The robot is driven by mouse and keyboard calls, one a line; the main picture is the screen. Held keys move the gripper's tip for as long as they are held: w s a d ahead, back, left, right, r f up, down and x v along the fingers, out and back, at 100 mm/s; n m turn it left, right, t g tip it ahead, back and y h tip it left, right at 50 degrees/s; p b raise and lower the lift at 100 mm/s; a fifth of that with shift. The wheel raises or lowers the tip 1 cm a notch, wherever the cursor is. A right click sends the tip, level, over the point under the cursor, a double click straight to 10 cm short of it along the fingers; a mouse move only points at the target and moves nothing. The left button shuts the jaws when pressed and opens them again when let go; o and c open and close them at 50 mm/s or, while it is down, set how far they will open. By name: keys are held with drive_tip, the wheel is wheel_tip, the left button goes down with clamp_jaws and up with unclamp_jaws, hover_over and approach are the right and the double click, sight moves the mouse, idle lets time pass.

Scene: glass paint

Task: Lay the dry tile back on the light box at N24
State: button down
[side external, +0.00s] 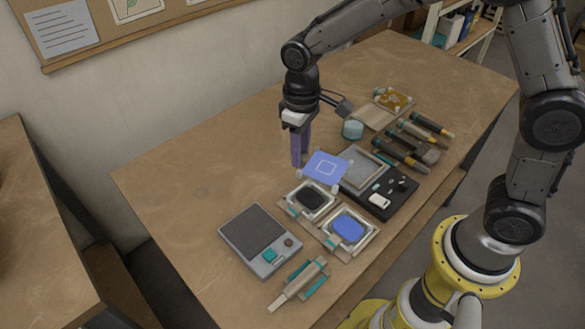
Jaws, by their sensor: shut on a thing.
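A flat violet-blue tile (325,168) with a white square outline is held at its left edge by my gripper (299,163). The gripper is shut on it and points down. The tile looks roughly level, overlapping the near left corner of a black box with a pale framed panel (363,167). Its height above the things below is hard to judge. A grey box with a dark screen (252,231), a knob and a teal button lies at the near left. I cannot tell which box is the light box, and no N24 marking is readable.
Two framed trays stand close below the tile, one with a dark pad (312,196), one with a blue pad (348,228). Brushes (400,153), a teal-topped round pot (352,129) and a flat tool (298,285) lie around. The table's left part (190,180) is clear.

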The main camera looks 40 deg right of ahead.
drive_tip(key=d+f+m, duration=0.1)
drive_tip(key=d, duration=0.4)
drive_tip(key=w+d+f+m, duration=0.1)
drive_tip(key=d+f, duration=0.1)
drive_tip(key=d, duration=0.3)
drive_tip(key=d+f+m, duration=0.1)
drive_tip(key=d, duration=0.4)
drive_tip(key=shift+w+d+f, duration=0.15)
drive_tip(key=shift+w+d, duration=0.15)
drive_tip(key=shift+d, duration=0.1)
drive_tip(key=shift+f, duration=2.3)
drive_tip(key=shift+f, duration=0.6)
drive_tip(key=c, duration=0.5)
unclamp_jaws()
drive_tip(key=shift+c, duration=0.2)
